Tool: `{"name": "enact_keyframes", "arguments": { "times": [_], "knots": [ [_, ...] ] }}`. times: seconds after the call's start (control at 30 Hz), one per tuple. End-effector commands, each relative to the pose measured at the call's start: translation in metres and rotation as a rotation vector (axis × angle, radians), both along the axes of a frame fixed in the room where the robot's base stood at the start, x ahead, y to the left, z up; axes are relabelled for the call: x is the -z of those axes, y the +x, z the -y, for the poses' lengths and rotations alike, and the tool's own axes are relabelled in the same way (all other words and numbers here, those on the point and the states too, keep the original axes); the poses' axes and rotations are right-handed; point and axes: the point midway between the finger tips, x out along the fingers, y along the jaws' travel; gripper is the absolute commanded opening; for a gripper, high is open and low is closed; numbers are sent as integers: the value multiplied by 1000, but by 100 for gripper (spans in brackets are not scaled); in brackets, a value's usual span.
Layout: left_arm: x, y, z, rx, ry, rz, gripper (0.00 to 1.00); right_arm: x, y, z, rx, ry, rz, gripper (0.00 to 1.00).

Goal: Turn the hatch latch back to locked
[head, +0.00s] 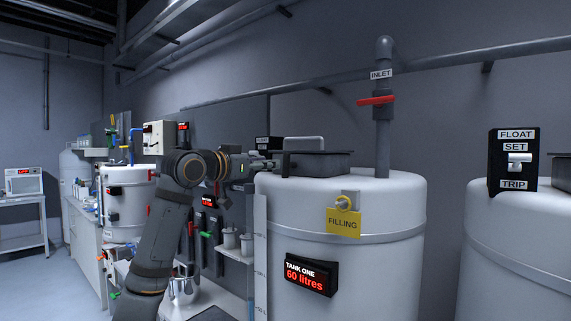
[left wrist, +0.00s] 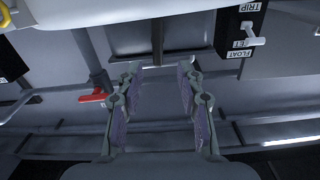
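The dark grey hatch (head: 322,162) lies on top of the white tank one (head: 385,200). A short dark upright piece (head: 285,163) at the hatch's left end looks like the latch; whether it is locked I cannot tell. My left gripper (head: 270,163) is level with this piece, just left of it, and partly overlaps the hatch end. In the upside-down left wrist view the left gripper (left wrist: 163,84) is open, its fingers well apart with nothing between them. A dark bar (left wrist: 157,42), probably the latch, is just beyond the fingertips. My right gripper is not in view.
The inlet pipe (head: 383,140) with a red valve handle (head: 376,100) rises behind the hatch. A float box (head: 262,143) stands behind my left gripper; it also shows in the left wrist view (left wrist: 240,42). A second tank (head: 515,235) carries another float switch box (head: 513,160).

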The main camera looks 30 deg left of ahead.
Motion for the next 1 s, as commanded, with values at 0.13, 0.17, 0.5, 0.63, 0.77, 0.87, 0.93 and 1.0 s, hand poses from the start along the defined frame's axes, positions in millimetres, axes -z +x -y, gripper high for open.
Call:
{"name": "enact_keyframes", "arguments": {
  "times": [0.13,0.17,0.5,0.63,0.77,0.87,0.93,1.0],
  "knots": [
    [-7,33,4,5,-5,-2,38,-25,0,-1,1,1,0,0],
    [-7,40,5,5,-5,-3,38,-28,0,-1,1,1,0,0],
    [-2,84,7,-1,0,0,38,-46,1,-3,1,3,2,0],
    [0,86,6,-2,1,0,38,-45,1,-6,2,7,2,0],
    [0,86,7,-2,1,0,38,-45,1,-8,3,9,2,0],
    [0,85,6,-2,1,0,26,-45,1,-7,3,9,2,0],
    [0,85,6,-2,1,0,16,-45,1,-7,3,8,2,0],
    [0,85,6,-2,1,0,6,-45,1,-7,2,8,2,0]
  ]
}}
